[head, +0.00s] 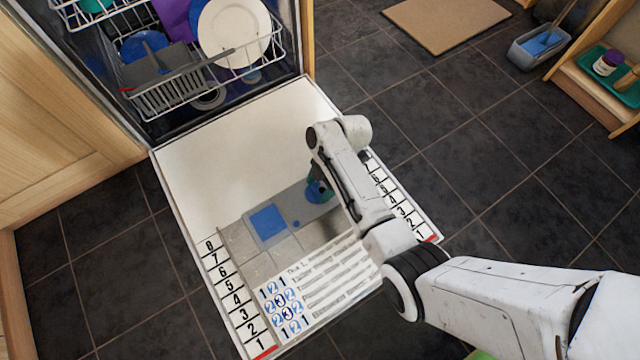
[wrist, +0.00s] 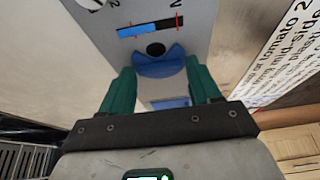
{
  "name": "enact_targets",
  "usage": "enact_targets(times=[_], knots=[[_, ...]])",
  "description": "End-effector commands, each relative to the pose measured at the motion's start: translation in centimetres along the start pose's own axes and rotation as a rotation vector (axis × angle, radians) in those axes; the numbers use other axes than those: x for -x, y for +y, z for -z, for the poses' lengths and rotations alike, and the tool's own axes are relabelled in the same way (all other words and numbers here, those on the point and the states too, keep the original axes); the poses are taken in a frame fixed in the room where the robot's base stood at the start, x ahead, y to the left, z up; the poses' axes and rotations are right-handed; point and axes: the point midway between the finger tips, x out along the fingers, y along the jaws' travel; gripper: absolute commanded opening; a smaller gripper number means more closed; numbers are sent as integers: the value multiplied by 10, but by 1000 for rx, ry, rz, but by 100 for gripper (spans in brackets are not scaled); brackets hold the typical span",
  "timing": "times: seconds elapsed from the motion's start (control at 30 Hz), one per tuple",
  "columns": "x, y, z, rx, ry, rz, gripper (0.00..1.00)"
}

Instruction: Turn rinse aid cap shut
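The rinse aid cap is a round blue cap (wrist: 160,68) with a dark round spot at its upper edge, set in the grey dispenser panel in the wrist view. In the head view the cap (head: 317,193) shows partly, under the end of my arm. My gripper (wrist: 160,78) has two green fingers, one on each side of the cap, spread about as wide as the cap. The fingers look open; whether they touch the cap is not clear. In the head view my gripper (head: 315,184) is mostly hidden by my wrist.
The dishwasher door (head: 215,165) lies open and flat. A blue square lid (head: 268,222) sits left of the cap on the dispenser. A blue bar with red marks (wrist: 150,27) is above the cap. The loaded lower rack (head: 195,85) stands inside the machine.

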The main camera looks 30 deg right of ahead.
Motion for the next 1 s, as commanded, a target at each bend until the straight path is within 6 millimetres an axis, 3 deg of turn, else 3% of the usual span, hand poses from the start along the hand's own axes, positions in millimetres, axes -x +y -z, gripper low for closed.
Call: enact_targets(times=[0.37, 0.67, 1.0], knots=[[0, 0, 0, 0, 0, 1, 25], [2, -1, 1, -32, 0, -11, 25], [5, -5, 2, -234, -1, -94, 25]])
